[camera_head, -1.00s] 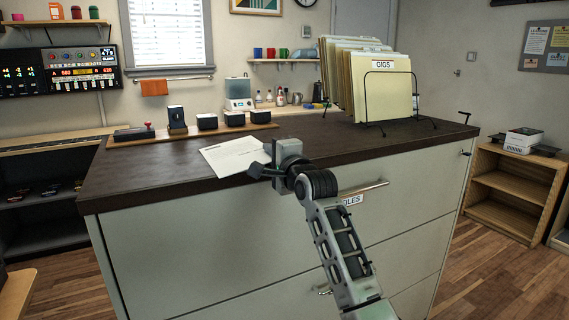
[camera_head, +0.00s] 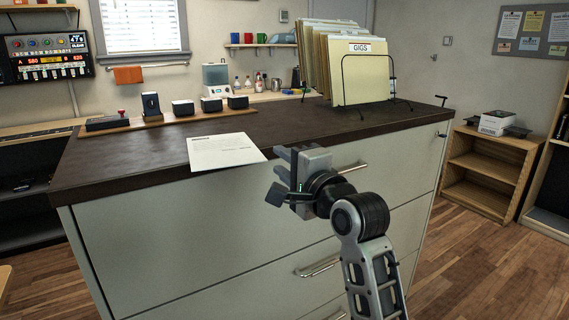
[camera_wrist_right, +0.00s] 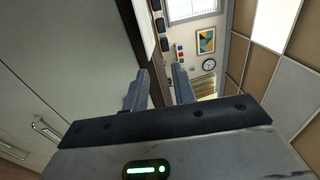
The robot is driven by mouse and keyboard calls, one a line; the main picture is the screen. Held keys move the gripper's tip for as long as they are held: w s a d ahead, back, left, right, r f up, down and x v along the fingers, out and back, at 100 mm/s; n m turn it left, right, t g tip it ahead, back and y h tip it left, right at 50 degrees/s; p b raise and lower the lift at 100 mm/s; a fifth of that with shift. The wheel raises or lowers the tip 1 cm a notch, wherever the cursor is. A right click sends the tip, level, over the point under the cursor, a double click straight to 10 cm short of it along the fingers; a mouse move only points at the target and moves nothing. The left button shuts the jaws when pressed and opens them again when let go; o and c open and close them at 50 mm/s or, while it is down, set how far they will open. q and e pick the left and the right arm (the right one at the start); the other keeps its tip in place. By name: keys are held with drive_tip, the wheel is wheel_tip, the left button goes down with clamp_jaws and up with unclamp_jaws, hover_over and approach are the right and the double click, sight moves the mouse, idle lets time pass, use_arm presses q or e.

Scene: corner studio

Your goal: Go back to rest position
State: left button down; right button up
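My right gripper (camera_head: 284,172) is in front of the filing cabinet (camera_head: 180,250), just beyond the front edge of its dark top. In the right wrist view its two fingers (camera_wrist_right: 160,88) stand apart with nothing between them. A white sheet of paper (camera_head: 226,152) lies on the cabinet top to the left of the gripper, apart from it. My left gripper is not in view.
A wire rack (camera_head: 372,82) of folders labelled GIGS stands at the right of the cabinet top. A wooden board (camera_head: 130,120) with several dark boxes lies at its back left. Drawer handles (camera_head: 318,266) jut from the front. Wooden shelves (camera_head: 490,170) stand right; floor between is clear.

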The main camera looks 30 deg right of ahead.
idle(0.4)
drive_tip(key=s+a+f+n+g, duration=0.1)
drive_tip(key=s+a+f+n, duration=0.15)
drive_tip(key=f, duration=0.35)
drive_tip(key=s+a+f+n+g+y+p, duration=0.1)
drive_tip(key=f+n, duration=0.2)
drive_tip(key=f, duration=0.3)
drive_tip(key=s+a+f+n+g, duration=0.1)
drive_tip(key=s+a+f+n, duration=0.15)
drive_tip(key=f, duration=0.35)
drive_tip(key=s+a+f+n+g+y, duration=0.1)
drive_tip(key=s+a+f+n+g, duration=0.1)
drive_tip(key=s+a+f+n, duration=0.2)
drive_tip(key=s+a+f+n+g+y+p, duration=0.1)
drive_tip(key=s+a+f+n+g, duration=0.1)
drive_tip(key=s+f+n, duration=0.5)
drive_tip(key=s+a+f, duration=0.1)
drive_tip(key=s+f, duration=0.3)
drive_tip(key=s, duration=0.1)
drive_tip(key=shift+s+a+f+n+g+p, duration=0.15)
drive_tip(key=shift+s+a+n+g+p, duration=0.15)
drive_tip(key=shift+a, duration=0.1)
